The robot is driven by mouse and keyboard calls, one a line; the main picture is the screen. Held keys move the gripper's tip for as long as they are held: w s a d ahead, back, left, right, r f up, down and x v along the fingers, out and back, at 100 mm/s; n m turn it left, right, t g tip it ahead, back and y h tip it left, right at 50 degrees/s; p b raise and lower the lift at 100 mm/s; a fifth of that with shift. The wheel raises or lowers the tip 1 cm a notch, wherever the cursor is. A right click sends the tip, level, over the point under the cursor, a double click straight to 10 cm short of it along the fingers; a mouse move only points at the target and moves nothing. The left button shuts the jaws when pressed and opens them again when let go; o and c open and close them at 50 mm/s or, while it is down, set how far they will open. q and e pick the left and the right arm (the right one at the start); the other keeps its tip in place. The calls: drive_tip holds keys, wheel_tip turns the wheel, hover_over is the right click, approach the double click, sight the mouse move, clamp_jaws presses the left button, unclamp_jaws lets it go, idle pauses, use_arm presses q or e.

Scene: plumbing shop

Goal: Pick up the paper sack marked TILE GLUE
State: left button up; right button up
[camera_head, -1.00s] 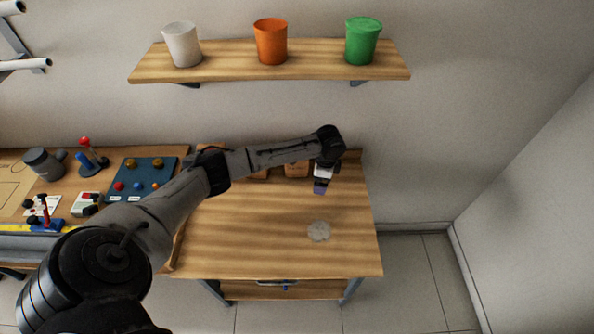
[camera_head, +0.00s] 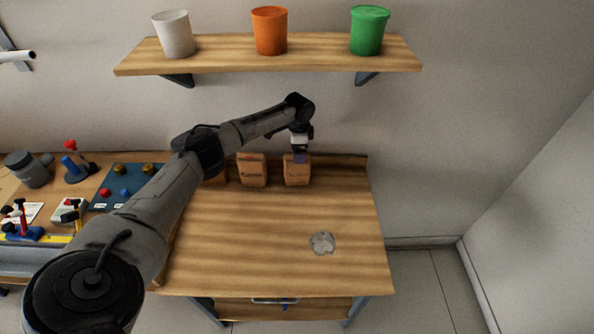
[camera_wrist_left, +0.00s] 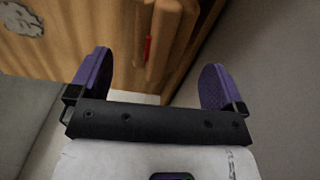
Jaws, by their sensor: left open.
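Three brown paper sacks stand in a row at the back of the wooden bench: a right one (camera_head: 297,175), a middle one (camera_head: 252,171) and a left one (camera_head: 219,179) mostly hidden behind my arm. Their print is too small to read, so I cannot tell which is marked TILE GLUE. My left gripper (camera_head: 301,158) has purple fingers and overlaps the top of the right sack; contact is unclear. In the left wrist view the gripper (camera_wrist_left: 155,85) is open, with nothing held between its fingers. Beyond them is a brown sack (camera_wrist_left: 163,42) with a red mark. My right gripper is not in view.
The bench top (camera_head: 260,240) is mostly clear, with a pale grey patch (camera_head: 322,243) near its right front. A shelf (camera_head: 280,60) above carries white, orange and green buckets. Tools and a blue board (camera_head: 125,183) lie on the left bench. A wall (camera_head: 540,190) stands at right.

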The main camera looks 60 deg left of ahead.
sight(297, 168)
use_arm(q)
drive_tip(key=shift+s+a+f+b, duration=0.15)
drive_tip(key=shift+f+b, duration=0.1)
drive_tip(key=shift+f, duration=0.95)
drive_tip(key=shift+s+f+b, duration=0.1)
drive_tip(key=shift+f+b, duration=0.15)
drive_tip(key=shift+f, duration=1.65)
drive_tip(key=shift+c, duration=0.3)
drive_tip(key=c, duration=1.5)
drive_tip(key=shift+r, duration=0.1)
drive_tip(key=shift+c, duration=0.4)
